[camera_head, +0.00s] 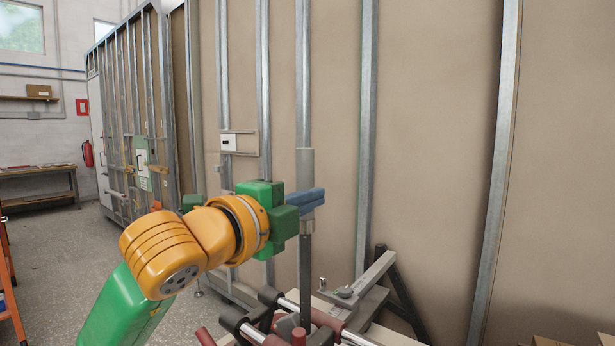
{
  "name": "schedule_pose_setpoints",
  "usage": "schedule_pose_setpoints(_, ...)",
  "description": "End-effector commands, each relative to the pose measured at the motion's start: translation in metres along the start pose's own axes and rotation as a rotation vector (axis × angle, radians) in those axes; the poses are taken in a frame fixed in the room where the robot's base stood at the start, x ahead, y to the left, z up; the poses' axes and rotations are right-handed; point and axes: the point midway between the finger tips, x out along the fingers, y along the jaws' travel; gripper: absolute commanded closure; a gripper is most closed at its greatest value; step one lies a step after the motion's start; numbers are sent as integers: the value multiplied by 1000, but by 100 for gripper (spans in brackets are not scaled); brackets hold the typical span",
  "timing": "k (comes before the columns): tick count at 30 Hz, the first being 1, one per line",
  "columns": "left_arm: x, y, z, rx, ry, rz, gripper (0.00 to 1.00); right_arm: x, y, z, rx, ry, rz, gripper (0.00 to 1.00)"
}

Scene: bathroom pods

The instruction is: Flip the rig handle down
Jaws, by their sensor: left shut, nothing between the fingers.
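The rig (365,290) stands at the bottom centre, partly cut off by the frame's lower edge. What looks like its handle is an upright dark bar (306,275) with a light grey upper part (305,168). My left gripper (308,198) has a green body and blue fingers, which are shut and empty. The fingers overlap the handle's upper part in the picture and hide a short stretch of it. I cannot tell whether they touch it. My right gripper is out of view.
A beige wall panel (430,150) with upright metal studs stands close behind the rig. Several red and black roller or grip parts (270,297) lie around the handle's base. At left are open grey floor (60,270), a workbench (40,185) and an orange frame (8,290).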

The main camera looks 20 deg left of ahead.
Motion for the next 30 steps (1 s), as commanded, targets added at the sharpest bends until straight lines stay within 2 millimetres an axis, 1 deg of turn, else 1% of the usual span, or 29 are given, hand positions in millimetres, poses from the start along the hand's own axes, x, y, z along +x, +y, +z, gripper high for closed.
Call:
schedule_pose_setpoints(1,11,-6,0,-1,0,5,100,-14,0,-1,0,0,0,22)
schedule_pose_setpoints(5,39,-6,0,0,0,4,100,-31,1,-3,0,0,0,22)
schedule_pose_setpoints(6,43,-7,6,0,-3,4,100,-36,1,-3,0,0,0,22)
schedule_pose_setpoints(9,45,-5,23,1,-4,3,100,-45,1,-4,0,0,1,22)
schedule_pose_setpoints(13,48,-3,35,0,-1,2,100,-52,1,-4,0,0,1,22)
schedule_pose_setpoints(17,49,0,39,0,1,0,100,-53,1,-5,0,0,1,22)
schedule_pose_setpoints(26,49,0,39,-1,1,0,100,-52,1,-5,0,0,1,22)
schedule_pose_setpoints(30,49,0,46,-22,0,3,100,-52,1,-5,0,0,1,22)
